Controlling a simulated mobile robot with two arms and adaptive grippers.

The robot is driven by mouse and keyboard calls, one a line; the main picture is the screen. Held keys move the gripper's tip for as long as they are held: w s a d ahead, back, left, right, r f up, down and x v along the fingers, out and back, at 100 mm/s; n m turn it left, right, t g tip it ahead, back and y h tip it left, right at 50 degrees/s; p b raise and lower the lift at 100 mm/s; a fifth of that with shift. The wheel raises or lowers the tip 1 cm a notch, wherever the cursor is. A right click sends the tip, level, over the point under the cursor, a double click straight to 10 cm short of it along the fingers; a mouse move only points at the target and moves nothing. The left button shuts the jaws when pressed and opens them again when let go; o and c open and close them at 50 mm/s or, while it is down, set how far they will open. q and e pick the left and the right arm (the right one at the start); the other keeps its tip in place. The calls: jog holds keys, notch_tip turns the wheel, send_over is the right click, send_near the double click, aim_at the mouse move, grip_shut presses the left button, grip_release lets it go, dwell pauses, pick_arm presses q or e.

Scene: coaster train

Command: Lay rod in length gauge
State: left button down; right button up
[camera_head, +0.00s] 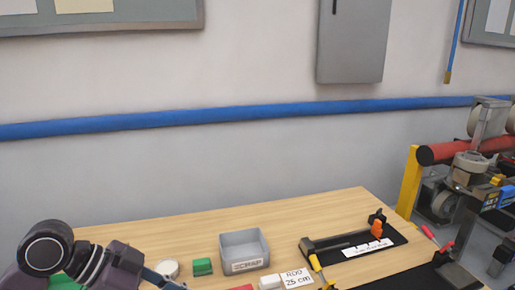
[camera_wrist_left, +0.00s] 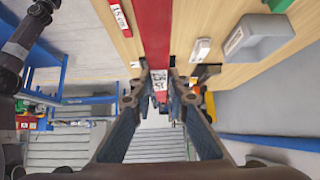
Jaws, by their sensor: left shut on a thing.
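A red rod (camera_wrist_left: 153,35) with a white printed label near its end runs between the fingers of my left gripper (camera_wrist_left: 160,98), which is shut on it in the left wrist view. In the head view my left arm comes in at the lower left, and its fingertips are not clearly visible. A small red piece (camera_head: 240,287) shows at the bottom edge; I cannot tell if it is the held rod. What looks like the length gauge (camera_head: 340,240), a dark channel on a black board with a white scale strip and an orange part, sits at the table's right. My right gripper is not in view.
A card reading "ROD 25 cm" (camera_head: 297,279) lies in front. Bare wood (camera_head: 310,215) is free at the back.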

pick_arm(q)
jog(key=s+a+f+n+t+y, duration=0.1)
jog(key=s+a+f+n+t, duration=0.1)
jog(key=s+a+f+n, duration=0.1)
jog(key=shift+s+a+n, duration=0.4)
jog(key=shift+s+a, duration=0.5)
jog(key=shift+r, duration=0.1)
